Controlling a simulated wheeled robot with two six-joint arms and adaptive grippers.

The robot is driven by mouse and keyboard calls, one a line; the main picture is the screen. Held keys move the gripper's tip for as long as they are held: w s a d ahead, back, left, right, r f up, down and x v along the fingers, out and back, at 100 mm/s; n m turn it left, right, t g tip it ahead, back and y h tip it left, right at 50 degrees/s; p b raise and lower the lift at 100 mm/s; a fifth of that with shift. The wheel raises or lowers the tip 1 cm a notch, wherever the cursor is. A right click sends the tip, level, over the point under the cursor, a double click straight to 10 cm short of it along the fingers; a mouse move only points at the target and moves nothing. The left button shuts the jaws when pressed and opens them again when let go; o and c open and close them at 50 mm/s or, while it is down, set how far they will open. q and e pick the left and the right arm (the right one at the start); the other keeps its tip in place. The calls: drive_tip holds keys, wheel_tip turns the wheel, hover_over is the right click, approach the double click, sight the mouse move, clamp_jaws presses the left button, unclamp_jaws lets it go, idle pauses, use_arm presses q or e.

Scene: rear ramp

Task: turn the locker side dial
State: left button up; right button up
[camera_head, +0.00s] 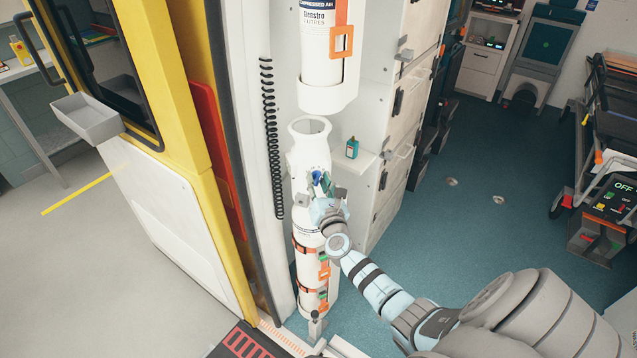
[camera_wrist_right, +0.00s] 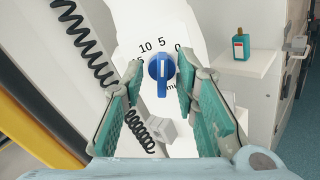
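The dial (camera_wrist_right: 159,72) is a blue knob with a white pointer line, on a white panel marked 0, 5, 10 and partly hidden higher numbers. Its pointer line stands roughly upright, near the 5. In the head view the dial (camera_head: 317,177) shows as a small blue spot on the white cylinder-shaped housing. My right gripper (camera_wrist_right: 160,78) is open, its teal-padded fingers on either side of the knob, with a gap visible on both sides. In the head view my right gripper (camera_head: 325,190) is at the housing and hides part of it. My left gripper is out of view.
A white gas cylinder (camera_head: 323,65) hangs above the dial, and strapped cylinders (camera_head: 310,262) stand below. A black coiled cord (camera_head: 270,130) hangs to the left. A small teal bottle (camera_head: 352,147) stands on a shelf at the right. The blue-green floor (camera_head: 470,150) is mostly clear.

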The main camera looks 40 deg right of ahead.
drive_tip(key=shift+c, duration=0.5)
drive_tip(key=shift+s+r, duration=0.1)
clamp_jaws()
drive_tip(key=shift+m, duration=0.3)
drive_tip(key=m+b, duration=0.2)
drive_tip(key=m, duration=0.2)
drive_tip(key=m+b, duration=0.1)
drive_tip(key=m, duration=0.1)
drive_tip(key=shift+m+b, duration=0.3)
drive_tip(key=shift+b, duration=0.05)
drive_tip(key=shift+r+m, duration=0.1)
drive_tip(key=shift+m, duration=0.3)
drive_tip(key=shift+r, duration=0.15)
